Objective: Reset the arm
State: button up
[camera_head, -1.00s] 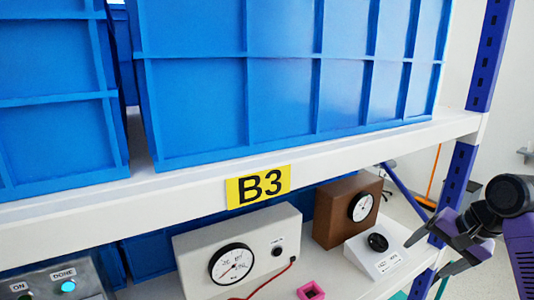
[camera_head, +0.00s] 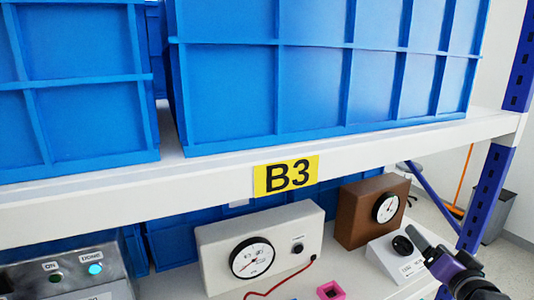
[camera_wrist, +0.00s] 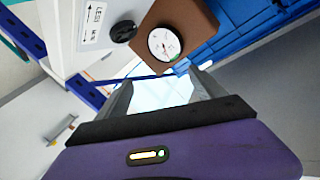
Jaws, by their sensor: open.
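The rotary switch is a white sloped box (camera_head: 394,262) with a black round knob (camera_head: 402,245), on the lower shelf at the right in the head view. In the wrist view the knob (camera_wrist: 123,32) and part of the white box (camera_wrist: 90,22) show at the top, beyond my fingers. My gripper (camera_head: 427,243) is at the lower right of the head view, overlapping the switch box's right side in the picture. In the wrist view my gripper (camera_wrist: 160,88) has its two grey fingers apart with nothing between them. It does not hold the knob.
A brown box with a dial (camera_head: 358,225) stands behind the switch. A white gauge box (camera_head: 215,250), a red cable and a pink block (camera_head: 330,290) are to the left. The white upper shelf (camera_head: 400,142) with blue bins (camera_head: 230,90) overhangs; a blue post (camera_head: 487,195) stands right.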

jog(key=s+a+f+n+y+b, duration=0.1)
jog(key=s+a+f, duration=0.5)
jog(key=s, duration=0.8)
jog(key=s+a+f+n+g+y+b, duration=0.1)
jog(key=s+a+f+n, duration=0.3)
jog(key=s, duration=1.1)
jog(key=s+a+f+n+b, duration=0.3)
jog(key=s+a+f, duration=0.5)
jog(key=s+a, duration=0.3)
jog(key=s, duration=0.4)
jog(key=shift+g+y+b, duration=0.3)
jog(key=shift+y+b, duration=0.05)
jog(key=shift+y, duration=0.05)
